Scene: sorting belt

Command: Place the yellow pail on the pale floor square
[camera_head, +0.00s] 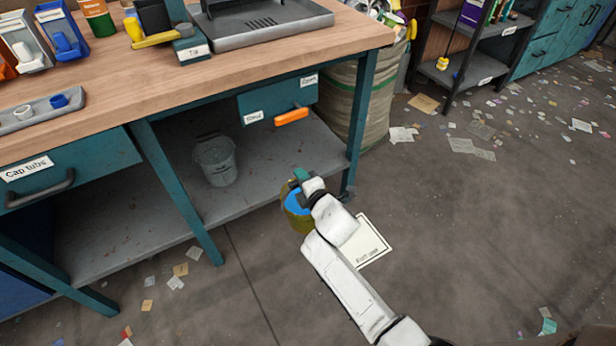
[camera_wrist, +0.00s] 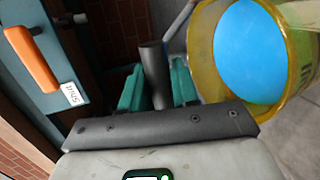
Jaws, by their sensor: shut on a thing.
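The yellow pail (camera_head: 292,220) has a bright blue inside or contents and shows beside the shelf's front edge, partly behind my gripper. It also shows at the right of the wrist view (camera_wrist: 200,55), seemingly tilted there. My gripper (camera_head: 301,175) is shut on a dark grip that appears to be the pail's handle; its teal fingers (camera_wrist: 158,88) hold it in the wrist view. The pale floor square (camera_head: 372,250), with a dark outline and lettering, lies just right of the pail in the head view, partly hidden by my arm. I cannot tell whether the pail touches the floor.
A workbench (camera_head: 240,60) stands left, with a teal leg (camera_head: 357,125) close to my gripper. Open floor with scattered paper lies right.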

